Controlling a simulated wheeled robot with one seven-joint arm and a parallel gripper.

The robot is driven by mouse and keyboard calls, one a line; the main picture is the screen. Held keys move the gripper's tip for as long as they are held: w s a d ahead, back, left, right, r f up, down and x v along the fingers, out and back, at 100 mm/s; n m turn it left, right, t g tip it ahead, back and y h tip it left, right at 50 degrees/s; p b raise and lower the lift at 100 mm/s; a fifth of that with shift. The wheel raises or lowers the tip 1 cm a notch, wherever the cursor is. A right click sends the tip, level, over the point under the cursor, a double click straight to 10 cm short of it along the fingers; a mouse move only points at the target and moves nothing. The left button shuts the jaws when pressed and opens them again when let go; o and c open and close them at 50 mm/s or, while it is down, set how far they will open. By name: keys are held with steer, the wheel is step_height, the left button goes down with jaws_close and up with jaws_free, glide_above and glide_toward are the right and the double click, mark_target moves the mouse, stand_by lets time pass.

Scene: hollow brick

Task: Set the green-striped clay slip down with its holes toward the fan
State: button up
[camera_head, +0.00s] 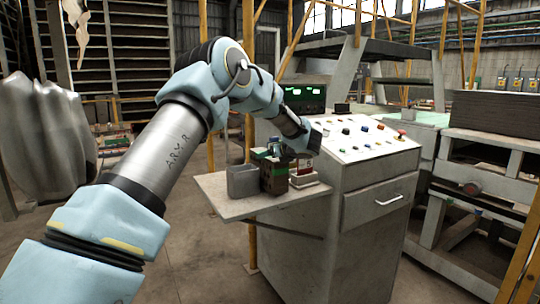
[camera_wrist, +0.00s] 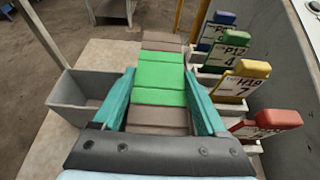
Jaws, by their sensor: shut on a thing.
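The green-striped clay slip (camera_wrist: 161,120) is a grey-brown block with a broad green band across it. In the wrist view it lies between the teal fingers of my gripper (camera_wrist: 160,82), which are shut on its sides. In the head view the slip (camera_head: 274,181) shows dark brown with a green patch, low over the small shelf, below my gripper (camera_head: 277,158). I cannot tell whether its underside touches the shelf. Its holes are not visible, and I cannot make out a fan in either view.
The pale shelf (camera_head: 225,206) juts from a grey control console (camera_head: 365,215). A grey open bin (camera_wrist: 85,92) stands close left of the slip. Several cards with coloured tabs, such as the yellow-tabbed card (camera_wrist: 240,88), stand close on the right. Bare shelf shows at the front left.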

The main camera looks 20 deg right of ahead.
steer(key=shift+f, duration=0.35)
steer(key=o, duration=1.5)
steer(key=shift+f, duration=0.1)
steer(key=shift+s, duration=0.1)
steer(key=b+v, duration=0.4)
steer(key=v, duration=0.8)
